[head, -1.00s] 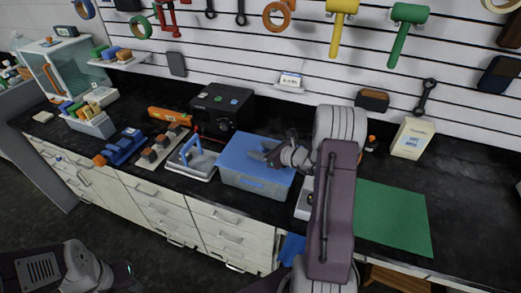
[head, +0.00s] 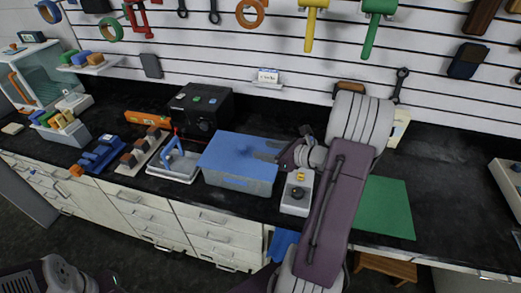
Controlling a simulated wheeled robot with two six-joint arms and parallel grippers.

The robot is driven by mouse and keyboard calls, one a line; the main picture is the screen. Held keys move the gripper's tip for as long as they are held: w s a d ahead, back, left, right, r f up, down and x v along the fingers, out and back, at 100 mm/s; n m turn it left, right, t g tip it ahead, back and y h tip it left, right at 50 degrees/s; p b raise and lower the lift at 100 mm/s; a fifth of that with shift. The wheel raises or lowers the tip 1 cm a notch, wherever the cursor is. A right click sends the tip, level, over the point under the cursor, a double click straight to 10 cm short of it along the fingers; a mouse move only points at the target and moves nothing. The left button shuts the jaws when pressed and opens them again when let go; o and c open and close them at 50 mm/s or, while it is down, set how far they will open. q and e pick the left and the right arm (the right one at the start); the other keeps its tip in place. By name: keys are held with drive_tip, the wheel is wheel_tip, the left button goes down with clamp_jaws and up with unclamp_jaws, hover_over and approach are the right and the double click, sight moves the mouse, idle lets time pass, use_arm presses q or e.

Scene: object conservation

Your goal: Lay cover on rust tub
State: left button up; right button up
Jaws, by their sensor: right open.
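A blue flat cover (head: 242,151) lies on top of a grey-blue tub (head: 240,183) in the middle of the counter. It looks level and spans the tub's top; its far right corner is partly hidden by my gripper. I make out no plainly rust-coloured tub. My right gripper (head: 285,157) is open and empty at the right edge of the cover, and its arm hides the counter behind it. I cannot tell if a finger touches the cover. Part of my left arm shows at the bottom left, but its gripper does not.
A grey box with a yellow button (head: 297,193) stands right of the tub. A green mat (head: 385,207) lies further right. A tray with a blue handle (head: 175,166) is left of the tub, and a black box (head: 200,108) is behind. The counter right of the mat is clear.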

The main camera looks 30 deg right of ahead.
sight(254, 176)
drive_tip(key=a+n, duration=0.1)
drive_tip(key=a, duration=0.1)
drive_tip(key=a+f+n+g+y, duration=0.1)
drive_tip(key=a, duration=0.1)
drive_tip(key=s+a+n+g, duration=0.1)
drive_tip(key=a, duration=0.1)
drive_tip(key=shift+f+y, duration=0.25)
drive_tip(key=shift+y, duration=0.15)
drive_tip(key=s+a+f+n+g+h, duration=0.3)
drive_tip(key=s+a+n, duration=0.3)
drive_tip(key=n, duration=0.8)
drive_tip(key=s+a+f+n+g+h, duration=0.2)
drive_tip(key=s+a+n+g, duration=0.4)
drive_tip(key=n, duration=0.9)
drive_tip(key=shift+s+a+f+g+h, duration=0.35)
drive_tip(key=shift+s+f, duration=0.2)
drive_tip(key=shift+s, duration=0.4)
drive_tip(key=shift+a, duration=0.1)
